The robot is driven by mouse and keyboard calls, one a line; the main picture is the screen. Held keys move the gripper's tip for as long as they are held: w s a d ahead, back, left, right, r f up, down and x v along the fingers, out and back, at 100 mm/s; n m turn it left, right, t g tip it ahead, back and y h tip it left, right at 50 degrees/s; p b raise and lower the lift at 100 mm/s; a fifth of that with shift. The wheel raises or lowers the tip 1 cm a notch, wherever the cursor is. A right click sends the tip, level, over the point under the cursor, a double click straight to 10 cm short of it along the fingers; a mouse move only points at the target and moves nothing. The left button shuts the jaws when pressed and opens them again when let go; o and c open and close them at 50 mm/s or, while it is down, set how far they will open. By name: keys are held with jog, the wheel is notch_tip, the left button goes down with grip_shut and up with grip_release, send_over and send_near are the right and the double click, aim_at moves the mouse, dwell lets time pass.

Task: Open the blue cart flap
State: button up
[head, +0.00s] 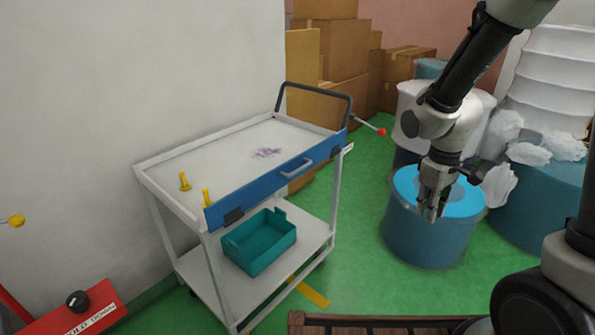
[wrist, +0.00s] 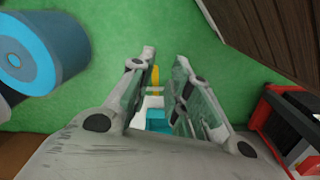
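The blue cart flap (head: 275,183) is a long blue panel along the near side of the cart's top tray. It stands upright, with a grey handle (head: 296,168) on its face and dark latches or hinges near its ends. The white cart (head: 222,286) stands against the wall at centre left. My gripper (head: 431,209) hangs to the right of the cart, in front of the blue drum, clear of the flap. In the wrist view my gripper's fingers (wrist: 162,90) are apart with nothing held between them. Part of the cart shows small beyond the fingers.
A teal bin (head: 260,243) sits on the cart's lower shelf. Yellow pegs (head: 185,181) and a purple item (head: 267,153) are on the top tray. A blue drum (head: 428,235) stands at right. A red-knobbed lever (head: 381,131) sticks out behind. Green floor is clear between cart and drum.

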jog(key=w+a+f+n+t+y, duration=0.2)
jog(key=w+a+f+n, duration=0.6)
jog(key=f, duration=0.6)
jog(key=n+t+y, duration=0.7)
jog(key=n+y, duration=0.4)
jog(key=n, duration=0.3)
send_near(297, 171)
jog(key=x, duration=1)
jog(key=shift+w+f, duration=0.25)
jog(key=shift+w, duration=0.15)
jog(key=shift+c, duration=0.4)
grip_shut()
